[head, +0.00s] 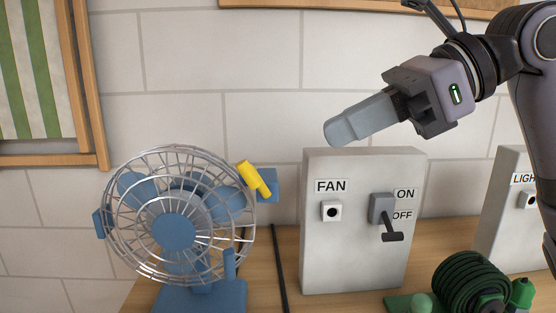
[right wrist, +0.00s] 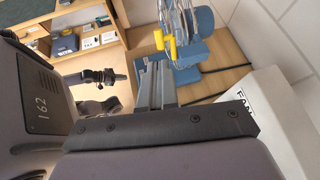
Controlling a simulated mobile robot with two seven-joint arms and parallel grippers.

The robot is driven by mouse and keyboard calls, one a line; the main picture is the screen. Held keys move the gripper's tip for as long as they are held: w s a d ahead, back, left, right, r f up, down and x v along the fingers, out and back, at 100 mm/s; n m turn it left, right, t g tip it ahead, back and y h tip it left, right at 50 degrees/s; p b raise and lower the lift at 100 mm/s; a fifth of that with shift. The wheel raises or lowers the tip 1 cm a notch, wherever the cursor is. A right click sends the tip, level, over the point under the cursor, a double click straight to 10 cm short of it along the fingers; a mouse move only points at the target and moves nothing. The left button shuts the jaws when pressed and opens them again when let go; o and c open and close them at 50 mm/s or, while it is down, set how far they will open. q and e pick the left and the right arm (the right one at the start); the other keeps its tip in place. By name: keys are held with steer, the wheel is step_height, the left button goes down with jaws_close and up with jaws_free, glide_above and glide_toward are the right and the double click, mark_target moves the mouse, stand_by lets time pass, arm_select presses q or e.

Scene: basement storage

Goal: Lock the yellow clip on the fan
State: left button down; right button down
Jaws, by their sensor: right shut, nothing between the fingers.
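The blue fan (head: 178,228) with a round wire cage stands on the wooden table at the left of the head view. The yellow clip (head: 254,179) sits at the cage's upper right edge, tilted, beside a blue block (head: 267,184) on the fan's side. The clip also shows in the right wrist view (right wrist: 169,43), in front of the fan's cage (right wrist: 184,30). My right gripper (head: 333,136) is shut and empty, above the FAN switch box and to the right of the clip, apart from it. My left gripper is not in view.
The grey FAN box (head: 357,273) has a lever (head: 391,230) pointing down to OFF. A green coiled hose (head: 470,283) lies at the front right, near a LIGHT box (head: 506,220). A dark cable (head: 279,270) runs between fan and FAN box.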

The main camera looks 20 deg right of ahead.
mark_target(255, 172)
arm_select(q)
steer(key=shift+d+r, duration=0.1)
arm_select(e)
steer(key=x, duration=0.9)
steer(key=shift+s, duration=0.1)
